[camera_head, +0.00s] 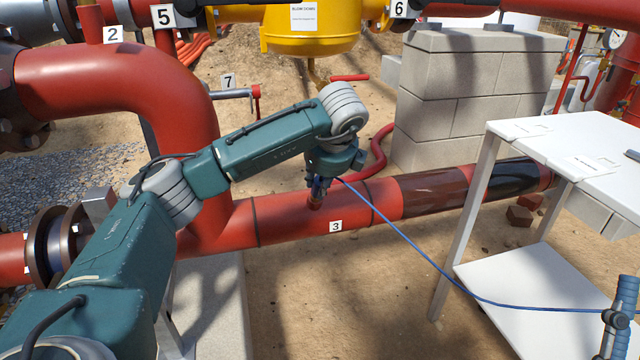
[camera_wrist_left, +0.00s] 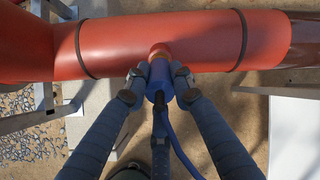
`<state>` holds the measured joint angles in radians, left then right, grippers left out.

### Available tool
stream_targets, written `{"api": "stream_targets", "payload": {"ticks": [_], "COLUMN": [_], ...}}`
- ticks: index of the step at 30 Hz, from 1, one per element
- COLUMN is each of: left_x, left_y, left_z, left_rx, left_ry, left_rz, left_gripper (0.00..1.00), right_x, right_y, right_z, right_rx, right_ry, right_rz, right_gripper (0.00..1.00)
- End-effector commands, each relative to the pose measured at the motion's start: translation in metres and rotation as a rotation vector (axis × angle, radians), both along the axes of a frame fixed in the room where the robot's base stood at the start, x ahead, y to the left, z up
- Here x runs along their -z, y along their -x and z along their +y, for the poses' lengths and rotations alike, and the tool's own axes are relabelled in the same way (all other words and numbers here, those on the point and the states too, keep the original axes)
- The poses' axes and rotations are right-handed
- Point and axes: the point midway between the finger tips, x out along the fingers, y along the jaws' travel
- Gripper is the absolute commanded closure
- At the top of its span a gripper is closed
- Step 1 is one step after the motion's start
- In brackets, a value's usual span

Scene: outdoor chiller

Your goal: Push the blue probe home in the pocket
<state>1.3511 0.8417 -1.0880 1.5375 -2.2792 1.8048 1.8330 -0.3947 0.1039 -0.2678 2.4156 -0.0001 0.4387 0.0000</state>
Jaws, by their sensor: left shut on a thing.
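The blue probe (camera_wrist_left: 160,88) is between the fingertips of my left gripper (camera_wrist_left: 159,84) in the left wrist view, and the gripper is shut on it. In the head view, my left gripper (camera_head: 322,184) points down at the pocket (camera_head: 316,203), beside label 3. How deep the probe sits cannot be told. A ribbed blue-grey part at the lower right edge looks like a finger of my right gripper (camera_head: 620,318), mostly out of frame.
A blue cable (camera_head: 430,262) runs from the probe to the lower right. A white table (camera_head: 570,140) with a lower shelf stands at right. Concrete blocks (camera_head: 470,90) and a yellow vessel (camera_head: 310,30) stand behind. A large red pipe bend (camera_head: 120,85) rises at left.

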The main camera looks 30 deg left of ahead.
Motion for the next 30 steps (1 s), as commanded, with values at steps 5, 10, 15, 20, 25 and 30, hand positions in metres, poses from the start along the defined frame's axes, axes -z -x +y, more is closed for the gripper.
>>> {"api": "stream_targets", "payload": {"ticks": [5, 10, 15, 20, 25, 30], "left_x": [0.0017, 0.0015, 0.0015, 0.0019, 0.0019, 0.0017], "left_y": [-0.0008, -0.0009, -0.0008, -0.0007, -0.0007, -0.0006], "left_z": [0.0006, 0.0007, 0.0008, 0.0007, 0.0007, 0.0008], "left_rx": [0.0, 0.0, 0.0, 0.0, 0.0, 0.0], "left_ry": [0.0, 0.0, 0.0, 0.0, 0.0, 0.0], "left_rz": [-0.001, -0.001, -0.001, 0.0, 0.0, 0.0], "left_gripper": [1.0, 0.75, 0.55, 0.53, 0.36, 0.36], "right_x": [-0.0032, -0.0049, -0.0046, -0.0042, -0.0041, -0.0041], "right_y": [0.0047, 0.006, 0.0054, 0.0051, 0.0048, 0.0048], "right_z": [-0.001, -0.0011, -0.0009, -0.0009, -0.0009, -0.001], "right_rx": [-0.001, -0.002, -0.002, -0.002, -0.001, -0.001], "right_ry": [-0.007, -0.01, -0.009, -0.009, -0.008, -0.008], "right_rz": [-0.025, -0.032, -0.03, -0.029, -0.028, -0.028], "right_gripper": [0.52, 0.52, 0.52, 0.52, 0.52, 0.52]}}
